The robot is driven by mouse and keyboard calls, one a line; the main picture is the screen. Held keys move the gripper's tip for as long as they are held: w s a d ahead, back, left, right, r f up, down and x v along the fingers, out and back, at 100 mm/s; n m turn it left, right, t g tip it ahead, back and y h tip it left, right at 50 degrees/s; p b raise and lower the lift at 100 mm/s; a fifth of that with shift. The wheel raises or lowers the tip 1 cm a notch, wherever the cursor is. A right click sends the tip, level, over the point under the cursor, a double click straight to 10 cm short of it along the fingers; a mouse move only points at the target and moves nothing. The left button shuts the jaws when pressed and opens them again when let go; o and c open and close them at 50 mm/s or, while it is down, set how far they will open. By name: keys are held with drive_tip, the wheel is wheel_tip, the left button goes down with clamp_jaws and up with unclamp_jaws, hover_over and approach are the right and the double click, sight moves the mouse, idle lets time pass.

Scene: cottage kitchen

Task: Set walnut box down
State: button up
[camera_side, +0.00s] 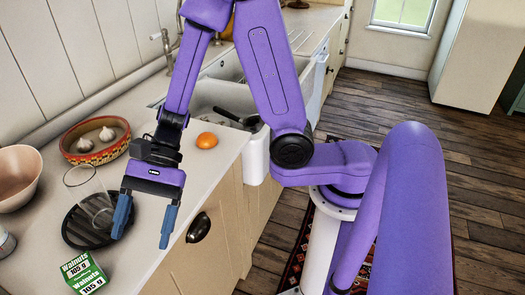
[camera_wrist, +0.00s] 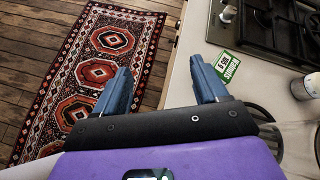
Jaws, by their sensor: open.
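The walnut box (camera_side: 84,273) is a small green carton with white labels reading "Walnuts" and "105 g". It stands on the counter near its front edge, at the bottom left of the side view. It also shows in the wrist view (camera_wrist: 228,64), beyond the right fingertip and partly cut off by it. My gripper (camera_side: 143,236) is open and empty, with its blue fingers pointing down at the counter's front edge, to the right of the box and apart from it. The fingers also show in the wrist view (camera_wrist: 160,85).
A patterned bowl with garlic (camera_side: 70,148), a pinkish bowl (camera_side: 14,178) and an orange (camera_side: 207,140) stand on the counter. A gas hob (camera_wrist: 275,30) and a can (camera_wrist: 305,87) are near the box.

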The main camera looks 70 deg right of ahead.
drive_tip(key=s+d+r+n+t+h, duration=0.1)
drive_tip(key=s+d+n+h, duration=0.4)
drive_tip(key=d+n, duration=0.7)
drive_tip(key=s+d+r+n+t+h, duration=0.1)
drive_tip(key=s+d+n+h, duration=0.4)
drive_tip(key=s+d+n, duration=0.3)
drive_tip(key=d+n, duration=0.4)
drive_tip(key=n, duration=0.1)
drive_tip(key=shift+h, duration=0.3)
